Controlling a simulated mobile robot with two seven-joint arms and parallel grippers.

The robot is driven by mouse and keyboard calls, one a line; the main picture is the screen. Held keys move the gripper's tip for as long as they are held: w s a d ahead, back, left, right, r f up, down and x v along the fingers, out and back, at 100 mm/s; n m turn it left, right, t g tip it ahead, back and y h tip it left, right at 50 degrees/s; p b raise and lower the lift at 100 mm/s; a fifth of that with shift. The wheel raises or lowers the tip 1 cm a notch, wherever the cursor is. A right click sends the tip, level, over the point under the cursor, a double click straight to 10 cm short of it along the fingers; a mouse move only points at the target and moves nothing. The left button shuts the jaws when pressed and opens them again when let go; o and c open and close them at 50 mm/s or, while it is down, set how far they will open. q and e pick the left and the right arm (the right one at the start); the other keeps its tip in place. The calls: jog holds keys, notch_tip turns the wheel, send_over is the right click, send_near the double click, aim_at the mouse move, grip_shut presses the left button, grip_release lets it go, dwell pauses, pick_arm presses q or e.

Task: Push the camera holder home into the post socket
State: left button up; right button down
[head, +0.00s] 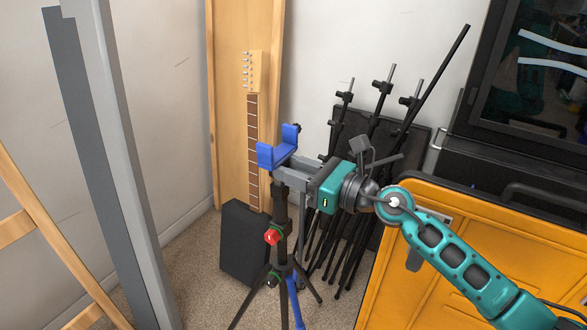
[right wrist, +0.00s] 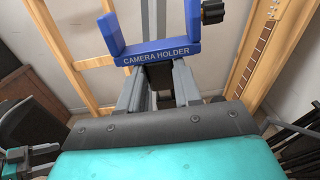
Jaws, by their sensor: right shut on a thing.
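The blue camera holder (head: 278,150) is a U-shaped cradle at the top of the black tripod post (head: 282,206). Its lettered front and black side knob show in the right wrist view (right wrist: 160,52). My right gripper (head: 284,176) comes in from the right and is shut on the holder just below the cradle. In the right wrist view its grey fingers (right wrist: 158,80) reach under the lettered bar. The fingers hide the joint between holder and post socket, so I cannot tell how deep it sits.
The tripod has a red knob (head: 271,237) and spread legs. A guitar neck (head: 253,140) and black box (head: 243,243) stand behind it. Several black stands (head: 375,130) lean behind my right gripper. An orange case (head: 425,285) fills the lower right. Carpet lies open at left.

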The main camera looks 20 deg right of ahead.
jog(key=shift+f+b, duration=0.6)
jog(key=shift+f, duration=0.1)
jog(key=c, duration=0.7)
grip_release()
jog(key=b+v, duration=0.1)
jog(key=v, duration=0.4)
jog(key=shift+b, duration=0.35)
